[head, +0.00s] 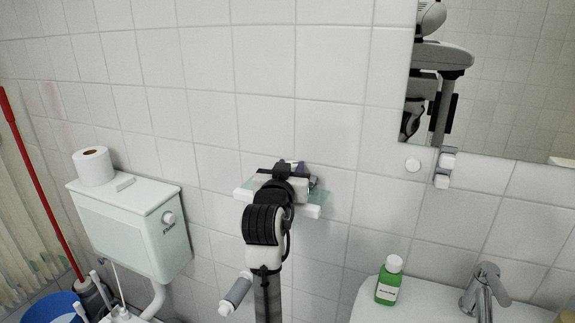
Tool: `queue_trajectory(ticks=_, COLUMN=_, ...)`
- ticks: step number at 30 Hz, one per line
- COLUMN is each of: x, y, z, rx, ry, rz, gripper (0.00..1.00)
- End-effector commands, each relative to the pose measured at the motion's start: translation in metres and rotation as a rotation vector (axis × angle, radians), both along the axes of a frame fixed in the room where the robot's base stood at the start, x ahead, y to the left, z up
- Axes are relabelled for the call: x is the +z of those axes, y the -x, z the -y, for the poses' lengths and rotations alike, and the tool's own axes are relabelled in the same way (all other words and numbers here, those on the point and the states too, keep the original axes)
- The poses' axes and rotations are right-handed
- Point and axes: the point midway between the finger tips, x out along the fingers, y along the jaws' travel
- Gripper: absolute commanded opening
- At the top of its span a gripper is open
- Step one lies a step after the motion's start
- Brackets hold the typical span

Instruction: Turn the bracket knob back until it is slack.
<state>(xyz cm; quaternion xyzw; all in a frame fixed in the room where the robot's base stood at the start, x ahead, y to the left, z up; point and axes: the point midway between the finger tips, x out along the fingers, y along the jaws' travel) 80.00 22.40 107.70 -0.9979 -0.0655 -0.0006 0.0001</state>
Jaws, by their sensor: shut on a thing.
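My gripper (291,167) is at the wall in the middle of the head view, seen from behind my dark wrist. It is shut at a small glass shelf (321,200) with white fittings (312,211) showing on both sides of my wrist. The bracket knob itself is hidden behind my gripper and wrist, so its turn and tightness cannot be seen. The fingertips are mostly covered too.
A toilet cistern (134,229) with a paper roll (91,166) stands left. A grey-handled holder (236,292) is below the shelf. At right are a basin (368,306), a green bottle (389,281), a tap (486,290) and a mirror (500,90). The wall above is bare.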

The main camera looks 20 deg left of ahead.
Motion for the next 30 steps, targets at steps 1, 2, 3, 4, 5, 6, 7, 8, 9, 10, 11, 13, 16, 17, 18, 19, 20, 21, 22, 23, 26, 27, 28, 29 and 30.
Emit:
queue_trajectory(ticks=1, x=0.0009, y=-0.0007, z=0.0037, rx=0.031, ry=0.001, rz=-0.003, gripper=0.09)
queue_trajectory(ticks=2, x=0.0012, y=-0.0007, z=0.004, rx=0.054, ry=0.0, rz=-0.002, gripper=0.09)
queue_trajectory(ticks=3, x=0.0013, y=-0.0009, z=0.0051, rx=0.082, ry=0.001, rz=-0.002, gripper=0.09)
queue_trajectory(ticks=4, x=0.001, y=-0.001, z=0.0056, rx=0.103, ry=0.0, rz=-0.002, gripper=0.09)
queue_trajectory(ticks=5, x=0.0007, y=-0.0012, z=0.0058, rx=0.124, ry=0.002, rz=-0.003, gripper=0.09)
queue_trajectory(ticks=6, x=0.0004, y=-0.0016, z=0.0066, rx=0.149, ry=0.001, rz=-0.004, gripper=0.09)
queue_trajectory(ticks=7, x=0.0003, y=-0.0016, z=0.0066, rx=0.168, ry=0.002, rz=-0.004, gripper=0.09)
queue_trajectory(ticks=8, x=0.0002, y=-0.0017, z=0.0069, rx=0.185, ry=0.002, rz=-0.004, gripper=0.09)
queue_trajectory(ticks=9, x=0.0002, y=-0.002, z=0.0075, rx=0.206, ry=0.001, rz=-0.004, gripper=0.09)
queue_trajectory(ticks=10, x=0.0001, y=-0.002, z=0.0074, rx=0.222, ry=0.002, rz=-0.004, gripper=0.09)
queue_trajectory(ticks=11, x=0.0, y=-0.0021, z=0.0076, rx=0.236, ry=0.002, rz=-0.004, gripper=0.09)
queue_trajectory(ticks=13, x=-0.0003, y=-0.0024, z=0.0081, rx=0.263, ry=0.002, rz=-0.003, gripper=0.09)
queue_trajectory(ticks=16, x=-0.0007, y=-0.0025, z=0.0082, rx=0.292, ry=0.001, rz=-0.003, gripper=0.09)
queue_trajectory(ticks=17, x=-0.0008, y=-0.0026, z=0.0084, rx=0.299, ry=0.002, rz=-0.003, gripper=0.09)
queue_trajectory(ticks=18, x=-0.0009, y=-0.0026, z=0.0082, rx=0.307, ry=0.002, rz=-0.003, gripper=0.09)
queue_trajectory(ticks=19, x=-0.001, y=-0.0026, z=0.0082, rx=0.31, ry=0.002, rz=-0.003, gripper=0.09)
queue_trajectory(ticks=20, x=-0.0011, y=-0.0026, z=0.0081, rx=0.314, ry=0.003, rz=-0.003, gripper=0.09)
queue_trajectory(ticks=21, x=-0.0012, y=-0.0026, z=0.0079, rx=0.318, ry=0.002, rz=-0.003, gripper=0.09)
queue_trajectory(ticks=22, x=-0.0013, y=-0.0025, z=0.0078, rx=0.32, ry=0.002, rz=-0.003, gripper=0.09)
queue_trajectory(ticks=23, x=-0.0013, y=-0.0024, z=0.0077, rx=0.322, ry=0.002, rz=-0.003, gripper=0.09)
queue_trajectory(ticks=26, x=-0.0015, y=-0.0024, z=0.0076, rx=0.323, ry=0.002, rz=-0.004, gripper=0.09)
queue_trajectory(ticks=27, x=-0.0015, y=-0.0025, z=0.0075, rx=0.323, ry=0.002, rz=-0.004, gripper=0.09)
queue_trajectory(ticks=28, x=-0.0016, y=-0.0025, z=0.0076, rx=0.323, ry=0.002, rz=-0.004, gripper=0.09)
queue_trajectory(ticks=29, x=-0.0016, y=-0.0025, z=0.0076, rx=0.323, ry=0.002, rz=-0.004, gripper=0.09)
queue_trajectory(ticks=30, x=-0.0016, y=-0.0025, z=0.0075, rx=0.323, ry=0.002, rz=-0.004, gripper=0.09)
